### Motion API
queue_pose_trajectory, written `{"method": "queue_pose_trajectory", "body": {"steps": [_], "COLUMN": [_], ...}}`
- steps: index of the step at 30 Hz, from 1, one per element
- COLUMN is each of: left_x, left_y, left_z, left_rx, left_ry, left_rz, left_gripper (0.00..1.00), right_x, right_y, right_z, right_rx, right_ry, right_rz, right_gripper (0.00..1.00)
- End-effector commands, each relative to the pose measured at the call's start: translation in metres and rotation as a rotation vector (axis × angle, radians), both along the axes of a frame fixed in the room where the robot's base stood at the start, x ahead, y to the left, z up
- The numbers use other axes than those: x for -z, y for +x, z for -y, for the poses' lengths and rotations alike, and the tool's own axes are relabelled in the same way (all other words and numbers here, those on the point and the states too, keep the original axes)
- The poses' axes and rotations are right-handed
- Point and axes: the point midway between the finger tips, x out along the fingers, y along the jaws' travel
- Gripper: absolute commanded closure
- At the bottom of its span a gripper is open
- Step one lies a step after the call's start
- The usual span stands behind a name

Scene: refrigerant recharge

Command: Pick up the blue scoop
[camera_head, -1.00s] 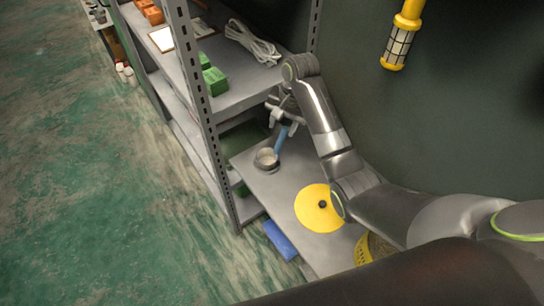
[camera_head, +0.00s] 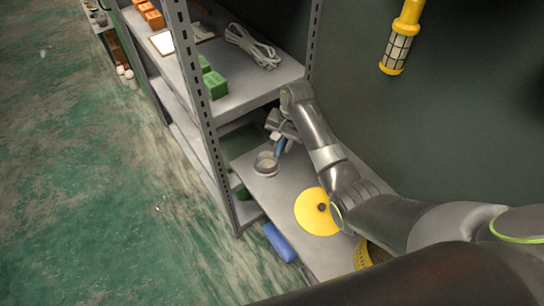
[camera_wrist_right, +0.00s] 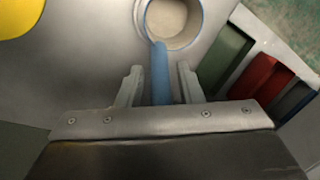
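The blue scoop lies on the grey table. Its blue handle (camera_wrist_right: 161,75) runs between the two fingers of my right gripper (camera_wrist_right: 158,80) in the right wrist view, with a gap on each side. Its round cup (camera_wrist_right: 174,22) with pale contents is just beyond the fingertips. In the head view the cup (camera_head: 266,163) sits on the table (camera_head: 262,192) and the handle (camera_head: 280,146) rises toward my right gripper (camera_head: 281,137). The right gripper is open around the handle. My left gripper is not in view.
A yellow disc (camera_head: 315,212) lies on the table nearer to me. A metal shelf (camera_head: 247,92) with green blocks (camera_head: 214,82) and a coiled cable (camera_head: 252,46) stands at the left of my arm. A blue object (camera_head: 279,242) is below the table edge.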

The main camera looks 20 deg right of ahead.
Motion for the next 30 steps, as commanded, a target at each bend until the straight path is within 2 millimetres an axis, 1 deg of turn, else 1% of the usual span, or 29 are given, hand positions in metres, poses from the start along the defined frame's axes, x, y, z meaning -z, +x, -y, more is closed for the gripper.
{"method": "queue_pose_trajectory", "body": {"steps": [1, 7, 17, 20, 23, 30], "left_x": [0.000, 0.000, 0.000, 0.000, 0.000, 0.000], "left_y": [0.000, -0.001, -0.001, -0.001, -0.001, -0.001], "left_z": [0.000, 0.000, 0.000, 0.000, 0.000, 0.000], "left_rx": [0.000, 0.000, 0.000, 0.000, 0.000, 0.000], "left_ry": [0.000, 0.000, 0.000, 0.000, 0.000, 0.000], "left_rz": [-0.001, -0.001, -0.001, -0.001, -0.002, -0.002], "left_gripper": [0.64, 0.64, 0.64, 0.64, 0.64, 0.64], "right_x": [0.000, 0.000, -0.001, -0.006, -0.021, -0.069], "right_y": [0.000, 0.000, 0.000, 0.001, 0.002, 0.002], "right_z": [0.000, 0.000, 0.000, 0.000, 0.000, 0.000], "right_rx": [0.000, 0.000, 0.000, -0.001, 0.000, 0.001], "right_ry": [0.000, 0.000, 0.000, 0.000, 0.001, 0.000], "right_rz": [0.000, 0.000, 0.001, 0.003, 0.006, 0.005], "right_gripper": [0.74, 1.00, 1.00, 1.00, 1.00, 1.00]}}
